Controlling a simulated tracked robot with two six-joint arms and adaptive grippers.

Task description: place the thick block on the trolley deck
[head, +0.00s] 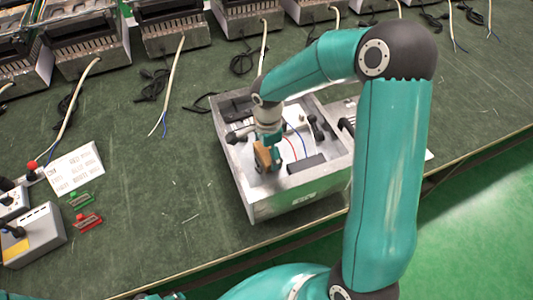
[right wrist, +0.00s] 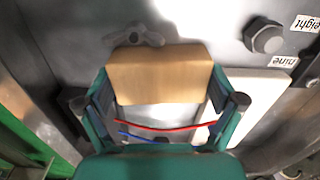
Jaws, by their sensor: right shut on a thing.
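My right gripper (head: 269,152) points down inside an open metal box (head: 255,206) on the green bench. It is shut on a tan block (right wrist: 160,72), which lies across between its two fingers. The block also shows as a small brown piece in the head view (head: 263,157). In the right wrist view the gripper's fingers (right wrist: 160,100) press on the block's two ends. I cannot tell whether the block touches the box's floor. My left gripper is out of view. I cannot make out a trolley deck in either view.
Red and blue wires (right wrist: 165,127), a bolt (right wrist: 265,38) and a white plate (right wrist: 262,88) are near the gripper. Metal units (head: 85,40) with loose cables line the bench's back. A label card (head: 76,169) and a grey control box (head: 35,235) stand left.

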